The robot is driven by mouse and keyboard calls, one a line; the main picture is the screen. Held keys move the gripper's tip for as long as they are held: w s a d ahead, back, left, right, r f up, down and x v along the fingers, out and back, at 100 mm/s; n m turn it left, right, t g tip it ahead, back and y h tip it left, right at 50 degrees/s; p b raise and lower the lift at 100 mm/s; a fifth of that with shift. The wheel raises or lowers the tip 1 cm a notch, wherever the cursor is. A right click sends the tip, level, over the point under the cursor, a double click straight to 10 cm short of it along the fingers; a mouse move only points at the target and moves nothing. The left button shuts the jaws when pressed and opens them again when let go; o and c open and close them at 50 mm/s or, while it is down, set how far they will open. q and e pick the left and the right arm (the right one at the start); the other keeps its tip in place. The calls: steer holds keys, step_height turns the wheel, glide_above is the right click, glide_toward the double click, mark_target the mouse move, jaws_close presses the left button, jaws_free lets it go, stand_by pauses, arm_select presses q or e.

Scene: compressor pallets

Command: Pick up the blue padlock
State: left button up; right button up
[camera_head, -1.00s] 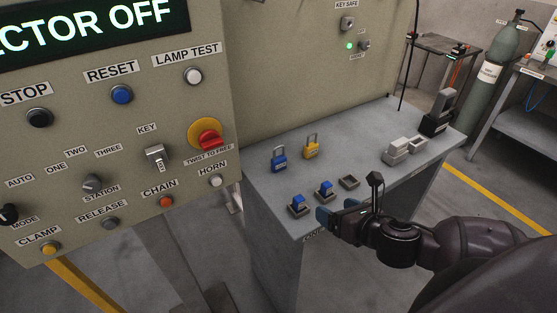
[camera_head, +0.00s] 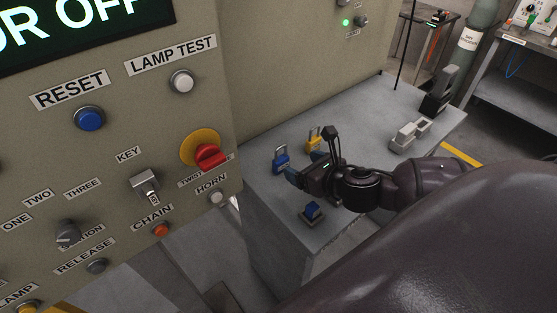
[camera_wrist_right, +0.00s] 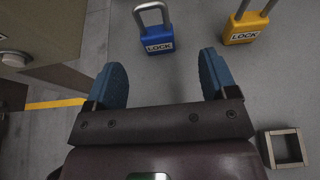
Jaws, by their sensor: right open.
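The blue padlock (camera_head: 281,161), marked LOCK, stands on the grey bench top near its left edge, beside the control panel. My right gripper (camera_head: 304,168) is open and empty, with its blue fingertips close to the padlock on its near right side. In the right wrist view the blue padlock (camera_wrist_right: 159,40) lies just beyond the gap between the open fingers (camera_wrist_right: 162,66), with its shackle pointing away. No contact between fingers and padlock shows. My left gripper is not in view.
A yellow padlock (camera_head: 313,141) stands just right of the blue one, close to a fingertip; it also shows in the right wrist view (camera_wrist_right: 244,29). A panel with a red knob (camera_head: 210,156) rises at left.

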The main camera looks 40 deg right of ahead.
mark_target(283, 161)
steer(key=shift+x, duration=1.2)
steer(key=shift+w+a+f, duration=0.1)
steer(key=shift+w+f, duration=0.25)
steer(key=shift+w, duration=0.2)
steer(key=x, duration=0.1)
steer(key=b+x, duration=0.1)
steer(key=x, duration=0.1)
steer(key=shift+w+a+f, duration=0.1)
steer(key=shift+a+f, duration=0.15)
steer(key=shift+f, duration=0.05)
steer(key=shift+w+f, duration=0.2)
steer(key=shift+w, duration=0.3)
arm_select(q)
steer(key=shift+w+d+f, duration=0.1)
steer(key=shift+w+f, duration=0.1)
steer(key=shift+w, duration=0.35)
arm_select(e)
steer(key=shift+c, duration=0.3)
steer(key=c, duration=1.1)
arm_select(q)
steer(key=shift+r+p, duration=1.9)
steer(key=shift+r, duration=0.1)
arm_select(e)
steer(key=shift+o, duration=0.2)
step_height(283, 161, up, 20)
